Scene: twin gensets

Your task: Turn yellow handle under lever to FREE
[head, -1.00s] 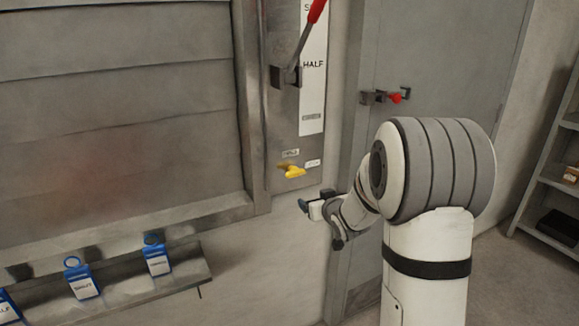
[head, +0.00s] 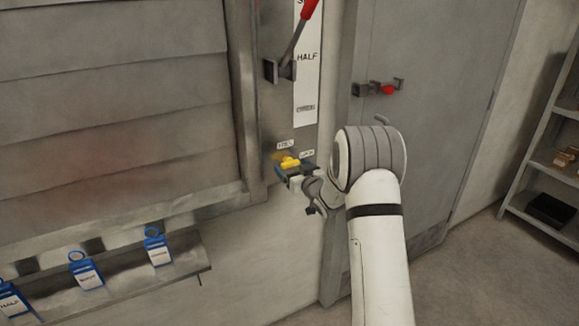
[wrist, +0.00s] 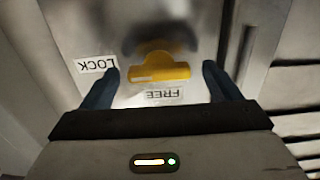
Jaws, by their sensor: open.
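The yellow handle (head: 290,162) sits low on the metal lever panel, under the lever (head: 295,50). In the wrist view the yellow handle (wrist: 160,72) lies nearly level between my two dark fingers, its left end towards the LOCK label (wrist: 97,64). The FREE label (wrist: 164,94) is beside it; both labels read upside down there. In the head view the FREE label (head: 286,146) is above the handle and the LOCK label (head: 307,154) at its right. My gripper (wrist: 160,69) is open around the handle, with a gap on each side.
A grey door (head: 430,120) with a red-knobbed latch (head: 388,90) is at the right. Blue tags (head: 86,272) hang on a ledge at lower left.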

